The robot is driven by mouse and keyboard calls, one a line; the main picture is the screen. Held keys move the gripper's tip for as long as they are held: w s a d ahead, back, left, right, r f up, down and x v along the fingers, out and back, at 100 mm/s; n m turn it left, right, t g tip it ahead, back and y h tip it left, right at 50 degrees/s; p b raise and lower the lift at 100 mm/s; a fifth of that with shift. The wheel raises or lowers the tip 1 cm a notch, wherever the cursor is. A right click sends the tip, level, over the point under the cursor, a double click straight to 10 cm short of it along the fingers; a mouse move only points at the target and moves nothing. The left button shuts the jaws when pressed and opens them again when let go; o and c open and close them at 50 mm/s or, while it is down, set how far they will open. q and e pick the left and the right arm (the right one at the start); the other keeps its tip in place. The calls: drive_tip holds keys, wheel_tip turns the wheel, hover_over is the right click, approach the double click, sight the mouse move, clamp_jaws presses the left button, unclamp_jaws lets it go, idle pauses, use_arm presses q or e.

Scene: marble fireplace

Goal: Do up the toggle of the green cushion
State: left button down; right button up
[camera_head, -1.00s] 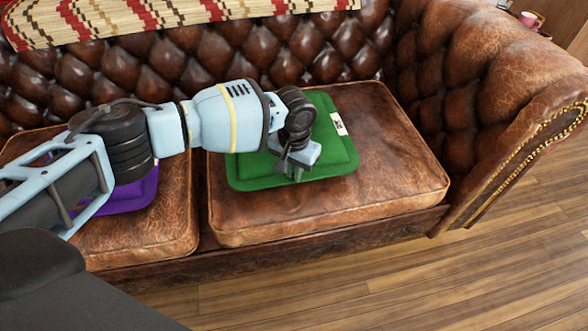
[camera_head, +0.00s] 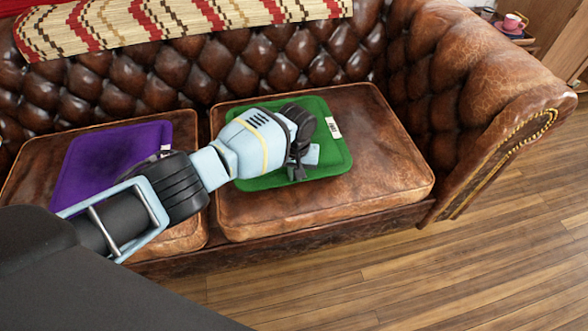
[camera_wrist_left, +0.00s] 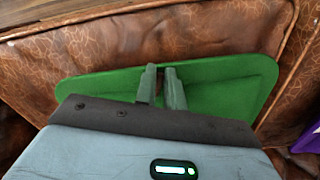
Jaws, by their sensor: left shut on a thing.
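The green cushion (camera_head: 328,160) lies on the right seat of the brown leather sofa, with a white tag on its right side. It also fills the middle of the left wrist view (camera_wrist_left: 225,78). My left gripper (camera_head: 299,172) is at the cushion's front edge, and its arm covers the cushion's left part. In the left wrist view the two fingers (camera_wrist_left: 161,72) are nearly together, with a small dark bit between them, which I take to be the toggle. The toggle is mostly hidden by the fingers. My right gripper is in neither view.
A purple cushion (camera_head: 110,160) lies on the left seat, partly behind my arm. A patterned throw (camera_head: 180,22) hangs over the sofa back. The rolled sofa arm (camera_head: 490,75) bounds the right side. The wooden floor (camera_head: 400,270) in front is clear.

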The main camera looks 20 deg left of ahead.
use_arm(q)
drive_tip(key=shift+d+r+n+p, duration=0.1)
drive_tip(key=shift+d+n+p, duration=0.15)
drive_tip(key=shift+n, duration=0.55)
drive_tip(key=shift+w+n, duration=0.1)
drive_tip(key=shift+n, duration=0.6)
drive_tip(key=shift+n+p, duration=0.3)
drive_tip(key=shift+n, duration=0.1)
drive_tip(key=shift+w+n, duration=0.1)
drive_tip(key=shift+n, duration=0.2)
drive_tip(key=c, duration=1.5)
unclamp_jaws()
